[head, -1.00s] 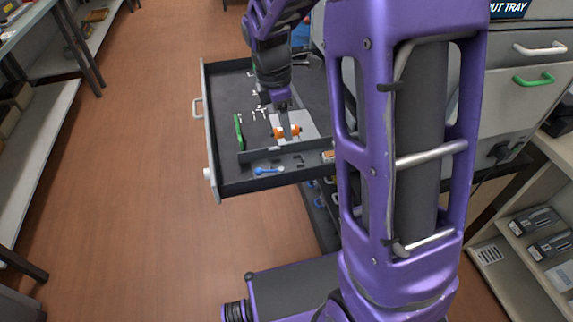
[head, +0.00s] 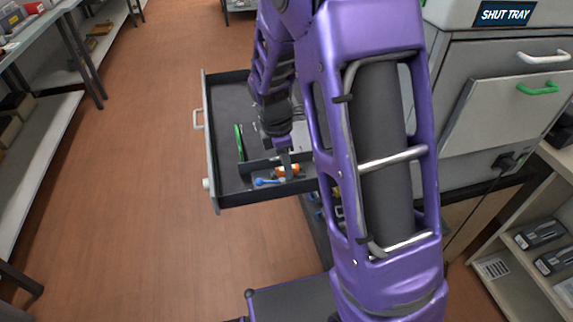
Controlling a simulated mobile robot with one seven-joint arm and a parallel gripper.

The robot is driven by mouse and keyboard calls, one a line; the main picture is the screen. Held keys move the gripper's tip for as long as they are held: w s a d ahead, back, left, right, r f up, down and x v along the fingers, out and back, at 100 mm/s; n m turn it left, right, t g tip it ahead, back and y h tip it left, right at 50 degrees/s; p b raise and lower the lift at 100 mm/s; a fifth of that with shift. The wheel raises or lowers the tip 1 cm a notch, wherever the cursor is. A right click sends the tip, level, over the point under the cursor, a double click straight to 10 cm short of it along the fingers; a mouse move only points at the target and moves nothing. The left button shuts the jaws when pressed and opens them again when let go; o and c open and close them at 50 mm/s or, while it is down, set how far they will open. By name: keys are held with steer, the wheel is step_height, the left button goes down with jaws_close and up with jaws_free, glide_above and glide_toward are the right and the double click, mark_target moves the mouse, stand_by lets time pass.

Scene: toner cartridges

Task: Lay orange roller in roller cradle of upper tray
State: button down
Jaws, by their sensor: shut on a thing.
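The orange roller (head: 293,171) is small and partly covered by my gripper (head: 286,170). My gripper is shut on it, pointing down, in the front strip of the open upper tray (head: 234,199). The roller is to the right of a blue-ended piece (head: 266,182) in that strip. The roller cradle is not clear to see; the roller and gripper cover that part. I cannot tell whether the roller touches the tray floor or is held just above it.
A low divider (head: 258,165) separates the front strip from the main tray floor. A green bar (head: 239,142) stands at the tray's left, and a pale plate (head: 302,137) is partly hidden behind my arm. A grey cabinet (head: 455,70) stands at right.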

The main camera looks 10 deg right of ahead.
mark_target(279, 169)
steer(key=shift+f, duration=0.35)
steer(key=c, duration=0.6)
jaws_free()
steer(key=shift+r, duration=0.15)
steer(key=r, duration=0.4)
steer(key=a+r+p, duration=0.1)
steer(key=r, duration=0.3)
steer(key=r+p, duration=0.1)
steer(key=r, duration=0.3)
steer(key=shift+a+r, duration=0.2)
steer(key=shift+a, duration=0.2)
